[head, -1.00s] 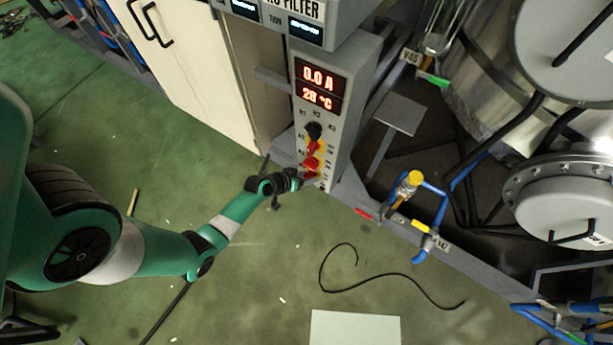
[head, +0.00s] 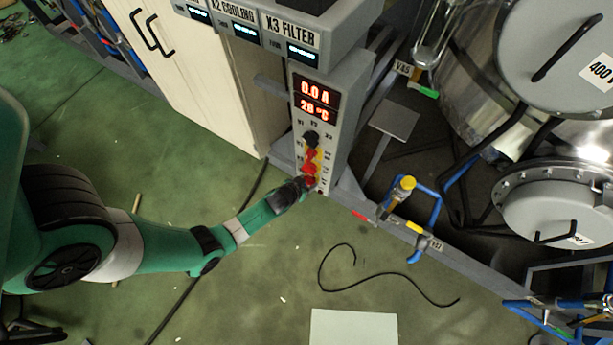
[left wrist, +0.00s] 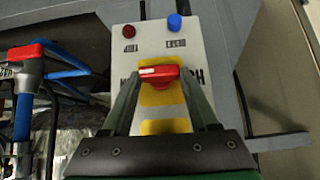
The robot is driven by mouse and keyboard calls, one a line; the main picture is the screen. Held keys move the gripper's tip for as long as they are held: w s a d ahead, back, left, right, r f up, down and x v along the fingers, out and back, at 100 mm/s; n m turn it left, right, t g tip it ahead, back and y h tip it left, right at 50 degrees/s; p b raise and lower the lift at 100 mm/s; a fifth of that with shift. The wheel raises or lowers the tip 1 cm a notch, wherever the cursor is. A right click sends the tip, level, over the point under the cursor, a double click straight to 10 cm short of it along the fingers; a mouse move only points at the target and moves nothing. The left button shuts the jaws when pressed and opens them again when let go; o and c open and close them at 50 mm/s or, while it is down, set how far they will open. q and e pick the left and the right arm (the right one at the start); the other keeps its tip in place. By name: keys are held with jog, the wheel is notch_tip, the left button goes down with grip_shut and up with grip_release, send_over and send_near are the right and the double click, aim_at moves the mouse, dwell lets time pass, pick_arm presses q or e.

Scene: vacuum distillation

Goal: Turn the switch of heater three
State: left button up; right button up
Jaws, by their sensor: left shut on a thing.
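The tall grey control panel (head: 333,150) shows a red display reading 0.0 A and 28 °C. Below are a black knob (head: 311,138) and red switches on yellow plates. My left gripper (head: 310,183) reaches in from the left at the low part of the panel. In the left wrist view, its two fingers stand on either side of a red switch handle (left wrist: 158,73) and are shut on it. The handle lies crosswise over a yellow plate (left wrist: 162,95). The switch's lettering is partly hidden by the fingers, so I cannot read its number. My right gripper is out of view.
A red button (left wrist: 129,31) and a blue button (left wrist: 175,22) sit on the same panel face. A white cabinet (head: 200,75) stands left of the panel. Blue pipes with a yellow-capped valve (head: 404,184) stand to the right. A black cable (head: 345,286) lies on the green floor.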

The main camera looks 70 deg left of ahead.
pick_arm(q)
jog(key=o, duration=1.4)
jog(key=p+v, duration=0.6)
jog(key=v, duration=0.5)
jog(key=shift+s+d+r+p, duration=0.2)
jog(key=shift+p, duration=0.2)
